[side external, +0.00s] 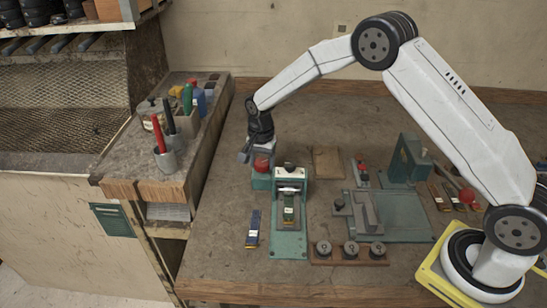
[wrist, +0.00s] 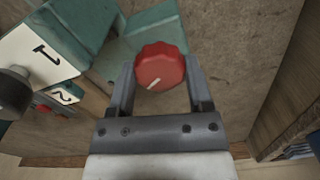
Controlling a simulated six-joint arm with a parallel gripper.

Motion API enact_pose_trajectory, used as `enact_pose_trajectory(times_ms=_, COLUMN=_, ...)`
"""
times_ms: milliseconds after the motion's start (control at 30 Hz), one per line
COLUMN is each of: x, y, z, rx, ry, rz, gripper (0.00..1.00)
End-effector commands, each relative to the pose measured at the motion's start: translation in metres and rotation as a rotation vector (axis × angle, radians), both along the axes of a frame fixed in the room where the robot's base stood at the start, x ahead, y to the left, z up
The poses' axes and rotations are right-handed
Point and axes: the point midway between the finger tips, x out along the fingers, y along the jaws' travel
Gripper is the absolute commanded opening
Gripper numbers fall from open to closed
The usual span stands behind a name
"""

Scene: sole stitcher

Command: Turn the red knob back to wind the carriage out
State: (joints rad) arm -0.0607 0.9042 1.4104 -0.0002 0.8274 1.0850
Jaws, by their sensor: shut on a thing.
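The red knob (side external: 262,163) sits on the left side of the green and white stitcher (side external: 290,183). In the wrist view the knob (wrist: 160,66) has a ribbed edge and a white line pointing to the lower left. My gripper (side external: 252,152) comes down on it from above, and in the wrist view its fingers (wrist: 160,80) stand on either side of the knob, shut on it. The white plates marked 1 (wrist: 40,52) and 2 (wrist: 64,94) show at left in the wrist view. The carriage (side external: 289,213) appears to be the part at the stitcher's front; its exact travel cannot be told.
A dark blue strip (side external: 253,228) lies left of the stitcher's base. A green plate with a grey fixture (side external: 400,216) is to the right. A raised shelf with pens and bottles (side external: 150,175) stands at left.

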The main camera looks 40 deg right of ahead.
Motion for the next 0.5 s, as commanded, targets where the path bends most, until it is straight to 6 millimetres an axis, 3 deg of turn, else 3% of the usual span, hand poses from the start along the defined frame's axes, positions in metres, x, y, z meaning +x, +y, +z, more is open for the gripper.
enact_pose_trajectory(times_ms=500, x=0.0002, y=-0.0007, z=0.0002, rx=-0.001, ry=0.0, rz=0.49, gripper=0.06)
